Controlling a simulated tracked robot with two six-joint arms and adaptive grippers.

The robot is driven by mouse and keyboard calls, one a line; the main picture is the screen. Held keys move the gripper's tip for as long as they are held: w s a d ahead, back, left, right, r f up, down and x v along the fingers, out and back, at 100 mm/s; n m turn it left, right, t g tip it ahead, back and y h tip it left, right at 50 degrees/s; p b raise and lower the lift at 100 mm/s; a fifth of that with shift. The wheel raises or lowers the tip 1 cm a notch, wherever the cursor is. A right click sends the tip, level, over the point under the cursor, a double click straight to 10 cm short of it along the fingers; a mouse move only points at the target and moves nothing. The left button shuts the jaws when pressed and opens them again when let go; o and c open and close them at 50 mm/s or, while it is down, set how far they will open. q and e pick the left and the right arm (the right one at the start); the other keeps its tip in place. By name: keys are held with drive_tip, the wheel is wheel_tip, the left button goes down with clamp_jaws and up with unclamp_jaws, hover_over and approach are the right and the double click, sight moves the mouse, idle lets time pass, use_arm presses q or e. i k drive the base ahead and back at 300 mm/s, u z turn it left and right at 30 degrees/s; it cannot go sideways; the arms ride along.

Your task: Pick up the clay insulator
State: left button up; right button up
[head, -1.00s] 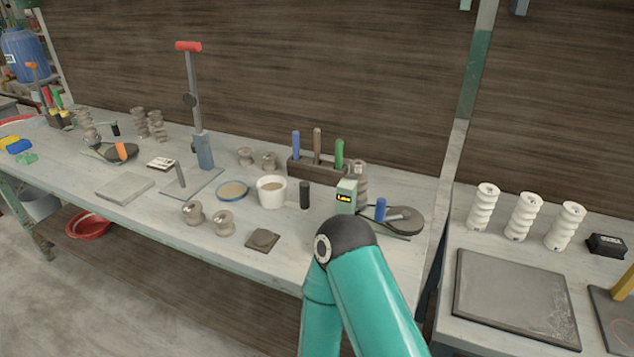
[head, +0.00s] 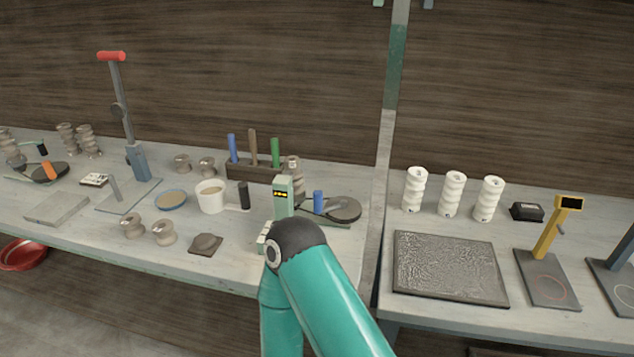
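Several grey-brown clay insulators stand on the left bench. Two short spool-shaped ones, a left one (head: 132,228) and a right one (head: 164,233), are near the front edge. Two more short ones (head: 183,163) (head: 207,166) stand further back. Taller ribbed clay ones (head: 67,138) (head: 88,140) stand at the far left, and another (head: 293,170) is partly hidden behind a pale green device. Three white ribbed insulators (head: 415,190) (head: 452,194) (head: 488,199) stand upright on the right bench. A teal arm link of mine rises at the bottom; neither gripper shows.
A white cup (head: 210,197), blue-rimmed dish (head: 171,200), tool block (head: 240,171), dark round plate (head: 342,209) and red-handled press (head: 120,100) crowd the left bench. A dark textured slab (head: 450,267) and yellow-post device (head: 550,235) are on the right bench. A post stands between the benches.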

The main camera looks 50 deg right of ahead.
sight(292, 162)
drive_tip(key=z, duration=0.05)
drive_tip(key=k, duration=1.05)
drive_tip(key=z, duration=0.35)
drive_tip(key=i, duration=0.8)
